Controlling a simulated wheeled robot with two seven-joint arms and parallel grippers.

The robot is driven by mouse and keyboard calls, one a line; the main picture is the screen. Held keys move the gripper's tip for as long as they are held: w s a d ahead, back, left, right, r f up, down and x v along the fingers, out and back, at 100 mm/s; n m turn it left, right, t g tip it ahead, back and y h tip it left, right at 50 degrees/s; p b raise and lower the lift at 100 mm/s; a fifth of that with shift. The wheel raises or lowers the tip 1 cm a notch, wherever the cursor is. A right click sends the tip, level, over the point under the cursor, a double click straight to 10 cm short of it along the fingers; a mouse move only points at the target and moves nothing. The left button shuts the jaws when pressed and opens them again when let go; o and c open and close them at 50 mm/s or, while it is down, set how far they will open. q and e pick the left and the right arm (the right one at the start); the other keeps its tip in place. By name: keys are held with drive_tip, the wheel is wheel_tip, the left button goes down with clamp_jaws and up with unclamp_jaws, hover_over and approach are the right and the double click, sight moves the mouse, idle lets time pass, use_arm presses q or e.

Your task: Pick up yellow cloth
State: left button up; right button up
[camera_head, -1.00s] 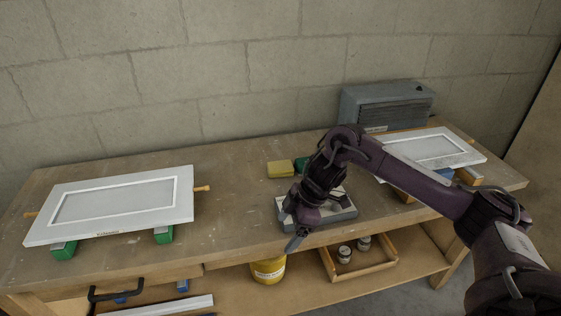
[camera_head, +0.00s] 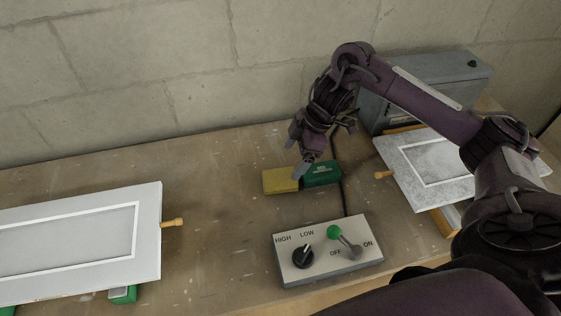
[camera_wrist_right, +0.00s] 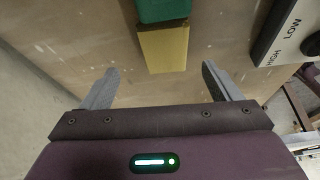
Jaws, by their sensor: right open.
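The yellow cloth (camera_head: 281,181) looks like a small block-shaped piece lying on the workbench, end to end with a green block (camera_head: 321,173). My right gripper (camera_head: 297,156) is open and empty, with its fingers pointing down close above the yellow piece. In the right wrist view the yellow cloth (camera_wrist_right: 164,50) lies just ahead of the two spread fingertips (camera_wrist_right: 160,70), roughly centred between them, and the green block (camera_wrist_right: 163,10) is beyond it. I cannot tell the exact height gap. My left gripper is not in view.
A control box (camera_head: 328,252) with a knob and a green-tipped lever stands in front. White framed panels lie left (camera_head: 75,243) and right (camera_head: 425,165). A grey metal box (camera_head: 455,75) stands at the back right. The bench between left panel and yellow piece is clear.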

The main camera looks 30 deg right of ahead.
sight(281, 176)
drive_tip(key=x, duration=0.2)
drive_tip(key=shift+s+a+f, duration=0.1)
drive_tip(key=shift+a+f, duration=0.2)
drive_tip(key=shift+f, duration=0.05)
drive_tip(key=x, duration=0.4)
drive_tip(key=shift+a+f+p, duration=0.1)
drive_tip(key=shift+a+p, duration=0.05)
drive_tip(key=shift+p, duration=0.25)
drive_tip(key=shift+f, duration=0.25)
drive_tip(key=c, duration=1)
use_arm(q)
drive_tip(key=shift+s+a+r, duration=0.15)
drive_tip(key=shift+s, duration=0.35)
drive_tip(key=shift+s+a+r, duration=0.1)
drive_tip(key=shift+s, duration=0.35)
use_arm(e)
drive_tip(key=shift+c, duration=0.4)
drive_tip(key=shift+r, duration=0.1)
